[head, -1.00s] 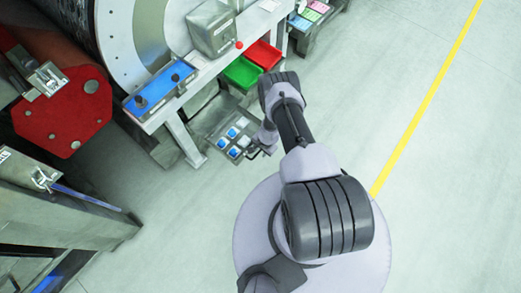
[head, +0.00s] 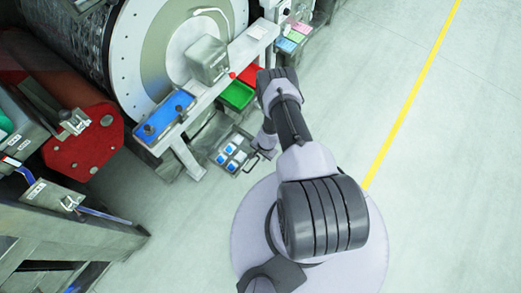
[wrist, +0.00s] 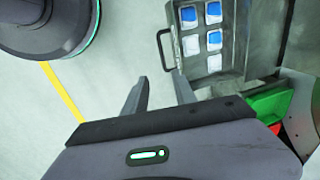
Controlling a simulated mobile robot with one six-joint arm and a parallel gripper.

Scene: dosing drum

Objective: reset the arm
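My gripper shows large in the wrist view (wrist: 160,90), with its two fingers apart and nothing between them. It is in front of an open grey metal drawer (wrist: 238,45) with a dark handle (wrist: 163,48). The handle lies just beyond the fingertips, and I see no contact. In the head view the drawer (head: 218,158) is low beside the bench, holding several white and blue square packs (head: 230,152). There my arm bends down to the drawer's right side, and the fingers are too small to read.
A white bench (head: 243,45) carries a blue tray (head: 163,115) and a grey box (head: 207,60). Green (head: 237,95) and red (head: 252,75) bins sit under its edge. A large drum (head: 135,60) stands behind. Open floor with a yellow line (head: 410,100) lies to the right.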

